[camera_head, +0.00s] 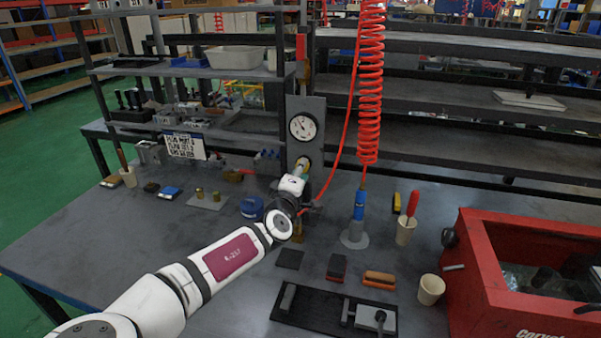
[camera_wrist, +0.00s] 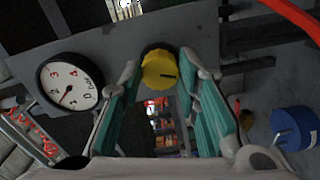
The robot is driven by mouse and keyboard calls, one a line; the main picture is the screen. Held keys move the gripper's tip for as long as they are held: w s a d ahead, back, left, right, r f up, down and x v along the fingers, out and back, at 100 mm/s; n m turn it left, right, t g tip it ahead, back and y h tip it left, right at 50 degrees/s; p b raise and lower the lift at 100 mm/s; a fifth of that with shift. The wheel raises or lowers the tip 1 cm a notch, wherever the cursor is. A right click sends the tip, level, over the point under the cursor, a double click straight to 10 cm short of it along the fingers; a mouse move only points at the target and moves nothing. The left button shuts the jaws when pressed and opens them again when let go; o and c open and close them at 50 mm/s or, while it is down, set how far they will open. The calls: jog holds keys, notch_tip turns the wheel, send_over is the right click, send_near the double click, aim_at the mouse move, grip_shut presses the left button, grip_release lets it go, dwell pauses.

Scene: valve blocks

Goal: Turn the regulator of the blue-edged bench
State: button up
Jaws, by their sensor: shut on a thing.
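In the head view my gripper (camera_head: 301,172) reaches the panel and hides most of the knob. A round white gauge (camera_head: 303,126) is above the knob; it also shows in the wrist view (camera_wrist: 71,82), its needle pointing down-left.
A red coiled hose (camera_head: 370,90) hangs right of the panel, with a blue tool (camera_head: 359,206) below it. A thin red hose curves close by my gripper. A blue round item (camera_head: 251,207) lies left of my wrist. A red bin (camera_head: 482,262) stands at the right.

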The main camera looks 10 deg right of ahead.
jog(key=o, duration=1.2)
jog(key=shift+c, duration=0.2)
jog(key=v, duration=1.2)
